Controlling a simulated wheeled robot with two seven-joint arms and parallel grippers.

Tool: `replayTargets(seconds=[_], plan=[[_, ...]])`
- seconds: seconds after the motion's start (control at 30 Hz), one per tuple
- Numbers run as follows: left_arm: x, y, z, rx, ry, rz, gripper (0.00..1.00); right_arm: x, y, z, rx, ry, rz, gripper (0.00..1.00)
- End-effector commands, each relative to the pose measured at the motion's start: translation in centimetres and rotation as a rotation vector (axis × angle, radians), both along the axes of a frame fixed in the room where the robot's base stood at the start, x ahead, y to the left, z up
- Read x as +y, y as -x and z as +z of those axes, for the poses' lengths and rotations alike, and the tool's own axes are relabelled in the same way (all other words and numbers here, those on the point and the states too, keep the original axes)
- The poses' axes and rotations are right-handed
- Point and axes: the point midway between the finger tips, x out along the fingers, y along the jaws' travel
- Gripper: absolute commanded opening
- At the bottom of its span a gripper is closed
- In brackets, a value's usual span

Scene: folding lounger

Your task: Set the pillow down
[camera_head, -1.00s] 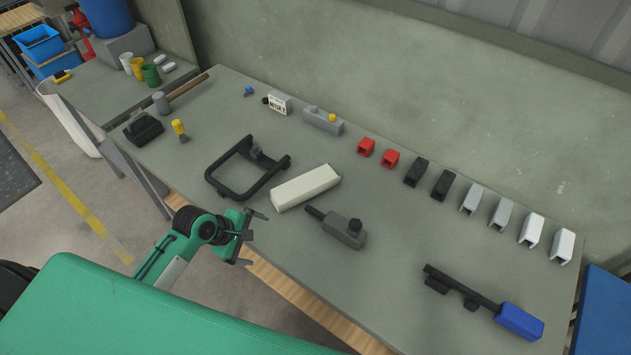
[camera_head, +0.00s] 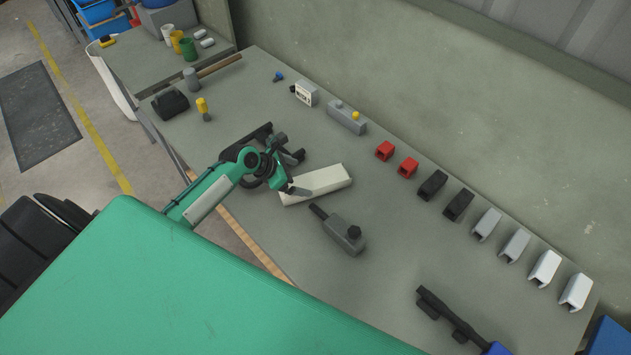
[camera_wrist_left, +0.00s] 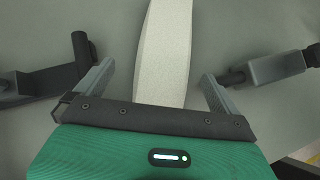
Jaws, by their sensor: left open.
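The pillow, a long cream-white block (camera_head: 318,185), lies on the grey workbench, and its left end is partly hidden by my left gripper. My left gripper (camera_head: 290,172) is open, with its fingers at the pillow's left end. In the left wrist view the pillow (camera_wrist_left: 163,50) runs between the two spread fingers of the left gripper (camera_wrist_left: 158,88), with a gap on each side. A black U-shaped frame (camera_head: 262,131) lies under and behind my left gripper, mostly hidden by it. My right gripper is not in view.
Red (camera_head: 385,151), black (camera_head: 432,185) and light grey (camera_head: 487,224) blocks line the back edge.

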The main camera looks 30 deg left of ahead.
Motion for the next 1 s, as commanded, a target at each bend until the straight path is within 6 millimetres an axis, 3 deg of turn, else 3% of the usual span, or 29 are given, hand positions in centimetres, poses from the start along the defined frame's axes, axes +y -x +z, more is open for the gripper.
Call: replayTargets(seconds=[0.37,0.6,0.93,1.0], plan=[[-2.1,-1.7,-1.6,0.0,0.001,-0.002,1.0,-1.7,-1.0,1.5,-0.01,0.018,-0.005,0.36],[-3.8,-3.2,-3.8,0.0,0.0,-0.001,1.0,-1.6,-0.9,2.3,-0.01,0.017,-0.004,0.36],[-4.0,-3.5,-4.3,-0.001,-0.002,-0.002,1.0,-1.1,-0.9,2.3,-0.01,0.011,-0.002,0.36],[-4.0,-3.5,-4.3,-0.001,-0.002,-0.002,0.9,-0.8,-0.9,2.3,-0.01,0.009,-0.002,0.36]])
